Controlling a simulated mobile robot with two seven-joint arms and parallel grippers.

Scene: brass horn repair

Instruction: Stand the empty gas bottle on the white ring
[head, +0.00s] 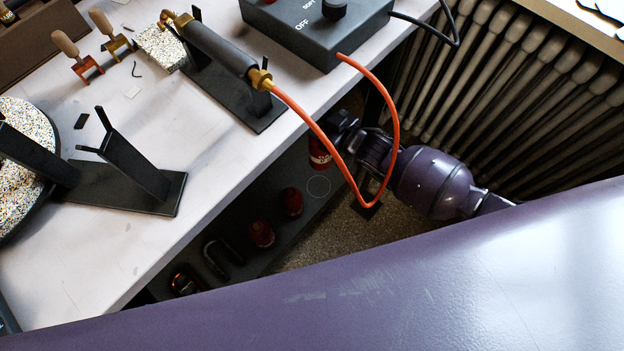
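A red gas bottle (320,154) with white lettering shows below the bench edge, its upper part hidden. A thin white ring (318,186) is on the dark lower shelf, just nearer than this bottle, and looks bare. My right gripper (341,127) reaches in from the right, under the bench edge, right beside the bottle. Its fingertips are hidden, so I cannot tell whether it grips the bottle. Two other red bottles, one (291,201) nearer the ring and one (262,234) farther left, stand on the shelf. I cannot tell which bottle is empty. My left gripper is out of view.
An orange hose (308,120) loops from the torch (219,48) over the bench edge, in front of my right wrist. A ribbed radiator (500,70) stands behind my arm. The white bench top (190,175) overhangs the shelf (245,205). Dark shackle-like loops (216,258) lie at the shelf's left.

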